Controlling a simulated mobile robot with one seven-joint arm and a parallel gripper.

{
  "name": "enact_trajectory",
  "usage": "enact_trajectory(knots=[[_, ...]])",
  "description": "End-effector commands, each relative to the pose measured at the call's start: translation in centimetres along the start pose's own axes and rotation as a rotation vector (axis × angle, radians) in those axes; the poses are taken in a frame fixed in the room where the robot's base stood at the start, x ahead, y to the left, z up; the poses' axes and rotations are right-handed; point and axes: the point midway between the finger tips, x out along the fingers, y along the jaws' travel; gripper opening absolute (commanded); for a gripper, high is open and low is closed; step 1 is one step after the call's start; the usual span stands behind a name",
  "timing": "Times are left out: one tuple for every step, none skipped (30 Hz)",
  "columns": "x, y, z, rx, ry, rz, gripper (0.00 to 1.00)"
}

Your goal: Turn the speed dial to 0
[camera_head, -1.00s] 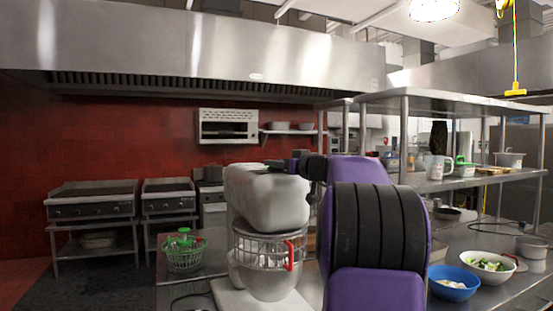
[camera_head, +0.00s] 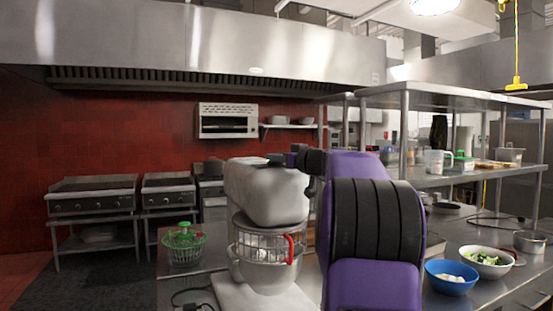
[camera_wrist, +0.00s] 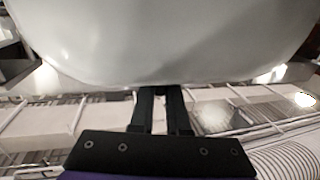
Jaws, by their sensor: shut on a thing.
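The pale grey stand mixer (camera_head: 268,190) stands on the counter, with its wire guard (camera_head: 262,242) and red handle (camera_head: 290,249) in front of the bowl. The dial's face and setting are hidden.
A blue bowl (camera_head: 452,280) and a white bowl of greens (camera_head: 486,263) stand on the right counter. A steel shelf (camera_head: 450,177) rises behind my arm.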

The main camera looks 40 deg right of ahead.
Motion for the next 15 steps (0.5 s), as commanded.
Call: enact_trajectory(knots=[[0.05, 0.13, 0.15, 0.001, 0.002, -0.014, 0.0], [0.07, 0.14, 0.15, 0.0, 0.004, -0.028, 0.0], [0.08, 0.17, 0.17, -0.001, 0.004, -0.05, 0.0], [0.1, 0.21, 0.23, 0.0, 0.004, -0.07, 0.0], [0.1, 0.22, 0.18, -0.001, 0.005, -0.091, 0.0], [0.1, 0.25, 0.15, -0.001, 0.003, -0.121, 0.0], [0.09, 0.27, 0.03, -0.001, 0.004, -0.144, 0.0], [0.09, 0.3, -0.03, 0.0, 0.004, -0.167, 0.0], [0.09, 0.31, -0.11, -0.001, 0.003, -0.197, 0.0], [0.11, 0.3, -0.11, 0.0, 0.003, -0.22, 0.0], [0.12, 0.27, -0.17, 0.001, 0.003, -0.243, 0.0], [0.13, 0.27, -0.22, 0.0, 0.003, -0.272, 0.0], [0.14, 0.32, -0.2, 0.001, 0.002, -0.291, 0.0], [0.12, 0.32, -0.26, 0.001, 0.003, -0.31, 0.0], [0.15, 0.3, -0.22, 0.0, 0.004, -0.334, 0.0]])
